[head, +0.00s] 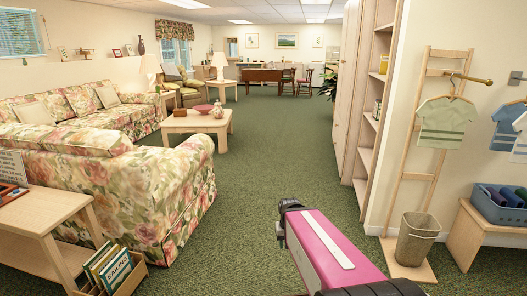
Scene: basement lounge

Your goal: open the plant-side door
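A tall pale wood cabinet (350,85) stands along the right wall, seen at a steep angle. Its flat front faces the aisle and appears closed; seams and handles are too small to make out. A green leafy plant (329,82) stands at its far end, partly hidden by it. The door surface nearest the plant is strongly foreshortened. My pink arm link with a white strip reaches up from the bottom edge, well short of the cabinet. It ends in a dark rounded part, and no gripper fingers show.
Open shelves (372,110) adjoin the cabinet's near end. A ladder rack (412,150) with a wastebasket (417,238) and a bench (470,236) with a blue basket (500,206) are at right. Floral sofas (130,185) and a coffee table (190,125) are left. Green carpet (275,140) between is clear.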

